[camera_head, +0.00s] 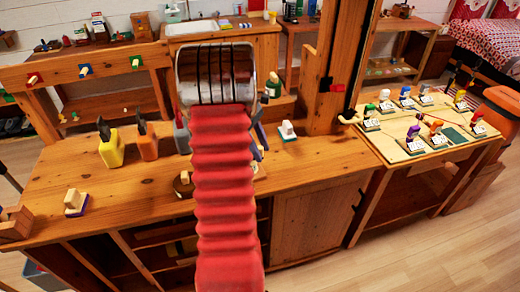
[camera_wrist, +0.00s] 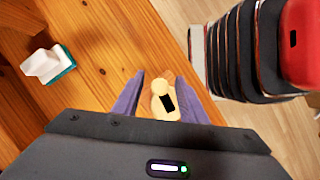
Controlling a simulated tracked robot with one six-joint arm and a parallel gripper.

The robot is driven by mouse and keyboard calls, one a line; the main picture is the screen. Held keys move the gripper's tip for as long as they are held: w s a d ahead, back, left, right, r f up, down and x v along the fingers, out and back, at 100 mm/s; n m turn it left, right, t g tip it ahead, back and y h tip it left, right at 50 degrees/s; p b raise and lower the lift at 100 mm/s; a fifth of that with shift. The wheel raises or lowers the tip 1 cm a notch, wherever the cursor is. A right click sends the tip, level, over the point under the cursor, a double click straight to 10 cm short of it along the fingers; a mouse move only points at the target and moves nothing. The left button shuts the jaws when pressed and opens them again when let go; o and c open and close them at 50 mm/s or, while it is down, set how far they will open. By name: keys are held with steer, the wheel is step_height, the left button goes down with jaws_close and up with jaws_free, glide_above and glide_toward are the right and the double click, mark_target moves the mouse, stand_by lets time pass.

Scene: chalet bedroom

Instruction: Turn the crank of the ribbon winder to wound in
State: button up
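In the wrist view, my gripper (camera_wrist: 158,82) has two purple fingers spread apart over the wooden worktop. A pale wooden piece with a round knob-like end and a black slot (camera_wrist: 162,98) sits between them. It looks like part of the ribbon winder's crank, but I cannot tell for sure. A gap shows on its left; I cannot tell whether the right finger touches it. In the head view, my red-sleeved arm hides most of this spot.
A white block on a teal base (camera_wrist: 48,65) stands left of the gripper in the wrist view. In the head view, yellow (camera_head: 110,150) and orange (camera_head: 147,143) holders stand left of my arm. A wooden post (camera_head: 340,70) rises at right. The worktop's left front is mostly clear.

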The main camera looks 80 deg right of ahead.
steer(key=shift+c, duration=0.5)
jaws_close()
steer(key=shift+a, duration=0.2)
steer(key=shift+d, duration=0.15)
steer(key=shift+s+m, duration=0.1)
steer(key=shift+m, duration=0.3)
steer(key=shift+a+m+y, duration=0.25)
steer(key=shift+m+y, duration=0.15)
steer(key=shift+m, duration=0.2)
steer(key=shift+w+a+m+t+y, duration=0.15)
steer(key=shift+a+m+t+y, duration=0.4)
steer(key=shift+m, duration=1.3)
steer(key=shift+w+a+m+t+y, duration=0.1)
steer(key=shift+a+m+t+y, duration=0.35)
steer(key=shift+m, duration=1.35)
steer(key=shift+w+a+m+t+y, duration=0.25)
steer(key=shift+a+m+t, duration=0.5)
steer(key=shift+m, duration=1.1)
